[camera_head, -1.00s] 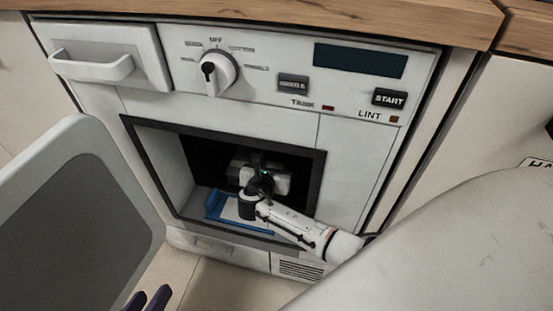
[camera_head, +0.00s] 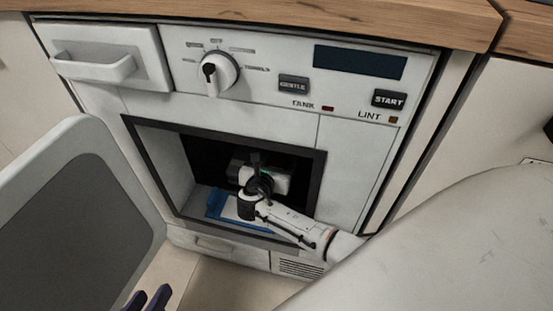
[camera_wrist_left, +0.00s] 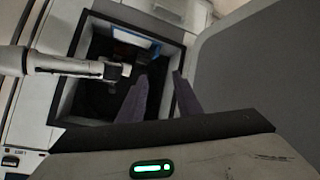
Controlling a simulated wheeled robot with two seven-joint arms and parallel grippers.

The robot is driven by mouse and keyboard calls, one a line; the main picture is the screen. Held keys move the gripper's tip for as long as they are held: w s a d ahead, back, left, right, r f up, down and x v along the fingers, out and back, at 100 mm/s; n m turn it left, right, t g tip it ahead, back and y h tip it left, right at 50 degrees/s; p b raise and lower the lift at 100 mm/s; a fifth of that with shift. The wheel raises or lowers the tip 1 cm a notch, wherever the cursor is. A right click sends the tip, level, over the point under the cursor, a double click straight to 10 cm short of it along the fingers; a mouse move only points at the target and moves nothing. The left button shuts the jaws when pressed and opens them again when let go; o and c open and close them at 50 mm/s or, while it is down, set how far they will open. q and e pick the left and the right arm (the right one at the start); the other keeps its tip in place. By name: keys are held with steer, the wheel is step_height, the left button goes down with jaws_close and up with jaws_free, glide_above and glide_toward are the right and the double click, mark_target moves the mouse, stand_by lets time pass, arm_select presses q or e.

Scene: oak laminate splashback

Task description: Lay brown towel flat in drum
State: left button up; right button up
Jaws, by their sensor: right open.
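The drum (camera_head: 172,170) is the dark square opening in the white dryer front. It also shows in the left wrist view (camera_wrist_left: 72,98). My right gripper (camera_head: 260,178) is inside the opening, above its floor. Its fingertips are hidden behind its own wrist. My left gripper (camera_head: 147,299) shows only as purple fingertips at the bottom left, outside the drum. In the left wrist view its two fingers (camera_wrist_left: 160,98) stand apart with nothing between them. I cannot make out the brown towel for certain in either view.
A blue item with a white top (camera_head: 214,205) lies on the opening's floor beneath my right gripper. The open dryer door (camera_head: 75,225) stands at the left. A drawer handle (camera_head: 92,68), a dial (camera_head: 217,73) and buttons line the panel above. A wooden worktop (camera_head: 300,18) overhangs it.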

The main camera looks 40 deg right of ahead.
arm_select(q)
steer(key=shift+s+a+f+n+g+y+p, duration=0.2)
steer(key=shift+a+f+y+p, duration=0.25)
steer(key=shift+a+p, duration=0.65)
steer(key=shift+s+a+f+g+y+p, duration=0.1)
steer(key=shift+s+a+f+y+p, duration=0.35)
steer(key=shift+p, duration=1.05)
steer(key=shift+s+a+f+n+g+y+p, duration=0.1)
steer(key=shift+a+f+y+p, duration=0.4)
steer(key=shift+a+p, duration=0.65)
arm_select(e)
steer(key=v, duration=1.1)
steer(key=shift+a, duration=0.15)
arm_select(q)
steer(key=shift+d, duration=0.2)
arm_select(e)
steer(key=shift+s+r, duration=0.1)
